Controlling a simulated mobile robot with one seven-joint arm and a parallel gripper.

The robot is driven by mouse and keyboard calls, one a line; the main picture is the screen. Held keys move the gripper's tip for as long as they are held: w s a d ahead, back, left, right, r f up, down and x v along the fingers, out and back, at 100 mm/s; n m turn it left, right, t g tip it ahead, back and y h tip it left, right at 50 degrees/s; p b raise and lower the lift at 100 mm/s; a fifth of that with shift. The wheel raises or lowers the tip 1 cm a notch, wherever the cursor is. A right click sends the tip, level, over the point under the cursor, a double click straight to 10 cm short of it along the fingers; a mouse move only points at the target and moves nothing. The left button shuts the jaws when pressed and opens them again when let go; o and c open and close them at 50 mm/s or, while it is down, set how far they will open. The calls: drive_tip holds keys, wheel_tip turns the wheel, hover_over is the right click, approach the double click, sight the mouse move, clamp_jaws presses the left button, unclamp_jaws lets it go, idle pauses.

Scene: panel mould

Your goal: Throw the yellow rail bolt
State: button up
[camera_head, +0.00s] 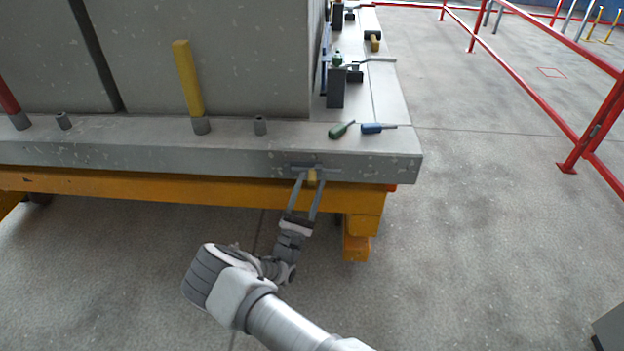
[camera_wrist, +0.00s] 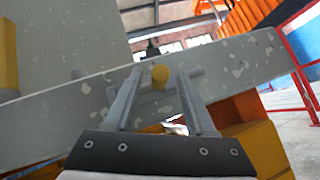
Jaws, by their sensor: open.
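The yellow rail bolt (camera_head: 312,177) sits on the front edge of the grey slab, near its right corner. In the wrist view its round yellow end (camera_wrist: 160,73) shows between the far ends of my fingers. My gripper (camera_head: 306,184) is open, with one finger on each side of the bolt. In the wrist view the fingers (camera_wrist: 160,90) stand apart, with a visible gap on both sides of the knob. I cannot tell whether either finger touches it. The bolt's grey mount (camera_head: 330,169) is partly hidden by the fingers.
A green-handled tool (camera_head: 341,130) and a blue-handled tool (camera_head: 373,128) lie on the slab above the bolt. A yellow post (camera_head: 188,80) stands farther left. An orange beam (camera_head: 150,187) runs under the slab. Red railing (camera_head: 540,100) stands at right, with clear floor between.

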drive_tip(key=shift+x, duration=1.05)
clamp_jaws()
idle(0.7)
